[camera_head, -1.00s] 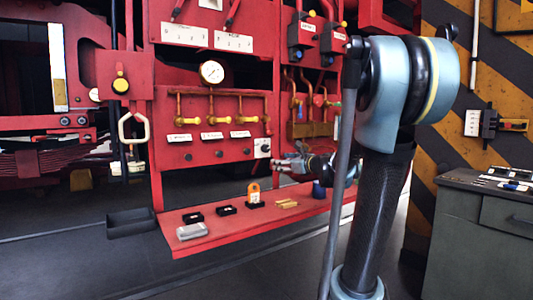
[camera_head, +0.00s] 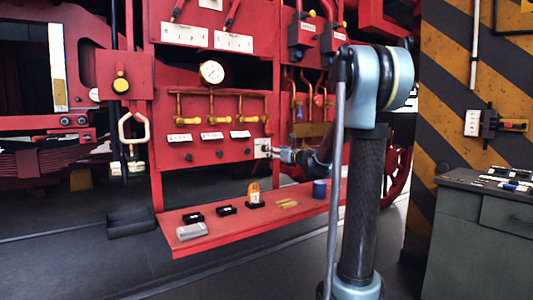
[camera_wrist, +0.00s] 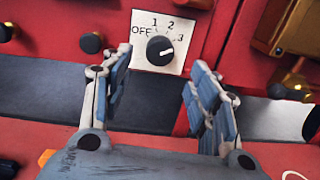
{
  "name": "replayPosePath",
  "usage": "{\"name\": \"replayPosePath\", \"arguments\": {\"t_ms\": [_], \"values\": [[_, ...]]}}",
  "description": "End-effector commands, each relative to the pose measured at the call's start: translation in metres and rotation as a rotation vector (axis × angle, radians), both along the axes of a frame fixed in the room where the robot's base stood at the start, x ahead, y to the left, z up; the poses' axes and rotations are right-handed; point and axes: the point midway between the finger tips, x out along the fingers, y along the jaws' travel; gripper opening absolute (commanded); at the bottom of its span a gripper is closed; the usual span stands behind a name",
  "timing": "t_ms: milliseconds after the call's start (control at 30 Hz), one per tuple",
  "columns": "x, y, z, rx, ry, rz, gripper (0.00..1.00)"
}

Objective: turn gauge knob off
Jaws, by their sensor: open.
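The gauge knob (camera_wrist: 160,50) is a round black dial on a white plate (camera_wrist: 141,62) marked OFF, 1, 2 and 3, fixed to the red panel. Its white pointer mark points right, roughly toward the 3. In the head view the plate (camera_head: 262,145) is at the panel's lower right corner. My gripper (camera_wrist: 158,63) is open, its two blue-padded fingers to the left and right of the knob in the picture, apart from it with nothing between them.
A pressure gauge (camera_head: 211,72) and a row of brass valves are above on the panel. Below, a red shelf (camera_head: 235,226) holds an orange-topped item (camera_head: 253,193), small black blocks and a blue cup (camera_head: 320,188). A grey cabinet (camera_head: 460,220) stands at the right.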

Motion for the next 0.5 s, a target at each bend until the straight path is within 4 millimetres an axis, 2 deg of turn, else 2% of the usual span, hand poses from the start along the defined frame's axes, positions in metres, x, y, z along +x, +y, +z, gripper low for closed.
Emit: {"name": "replayPosePath", "arguments": {"t_ms": [300, 500], "values": [[0.043, 0.028, 0.0, 0.0, 0.0, 0.003, 0.55], [0.062, 0.039, 0.0, -0.001, -0.001, 0.002, 0.55]]}}
